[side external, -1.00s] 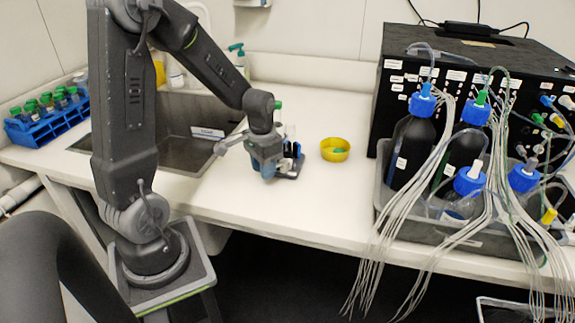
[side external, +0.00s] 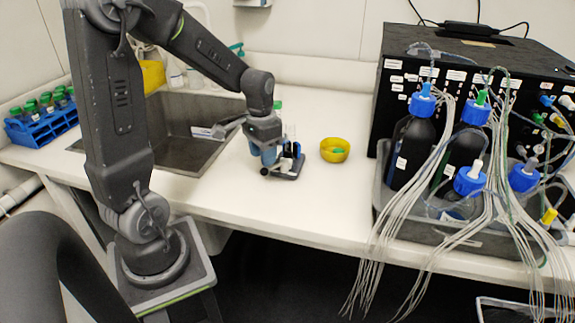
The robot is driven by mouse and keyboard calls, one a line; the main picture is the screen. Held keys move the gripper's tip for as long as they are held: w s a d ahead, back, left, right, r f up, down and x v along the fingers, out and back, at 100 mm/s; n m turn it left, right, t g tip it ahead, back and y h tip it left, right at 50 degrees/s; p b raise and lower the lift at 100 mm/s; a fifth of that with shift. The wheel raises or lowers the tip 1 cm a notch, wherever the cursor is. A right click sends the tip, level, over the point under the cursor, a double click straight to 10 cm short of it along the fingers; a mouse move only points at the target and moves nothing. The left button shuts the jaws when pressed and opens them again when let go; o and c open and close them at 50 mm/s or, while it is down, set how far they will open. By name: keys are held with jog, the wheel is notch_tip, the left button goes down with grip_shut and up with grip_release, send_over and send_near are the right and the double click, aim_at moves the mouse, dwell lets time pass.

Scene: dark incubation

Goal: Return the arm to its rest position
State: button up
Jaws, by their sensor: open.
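My gripper (side external: 268,160) points down over the white counter (side external: 232,188), between the sink and the yellow bowl. It is at the left side of a small dark rack (side external: 291,168) that holds upright tubes, and it partly hides the rack. Whether it touches the rack cannot be told. I see nothing held in it, though its fingertips are small in this view. A green cap (side external: 277,104) shows just behind the gripper. My arm reaches over the sink from the left.
A sink (side external: 190,130) lies left of my gripper. A yellow bowl (side external: 335,156) with something green inside stands right of the rack. A blue rack (side external: 42,128) of green-capped tubes stands far left. Bottles with tubing in a grey tray (side external: 440,232) and a black box (side external: 480,62) fill the right.

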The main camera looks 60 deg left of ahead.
jog(key=shift+r, duration=0.1)
jog(key=s+d+r+t, duration=0.2)
jog(key=s+d+r, duration=0.2)
jog(key=d+r, duration=0.2)
jog(key=s+d+r+m+t, duration=0.1)
jog(key=s+d+r+t, duration=0.2)
jog(key=d, duration=0.7)
notch_tip(320, 180, up, 3)
jog(key=shift+s+d+f+m+t, duration=0.15)
jog(key=shift+s+d+m+t, duration=0.15)
jog(key=shift+s, duration=0.75)
jog(key=shift+o, duration=0.2)
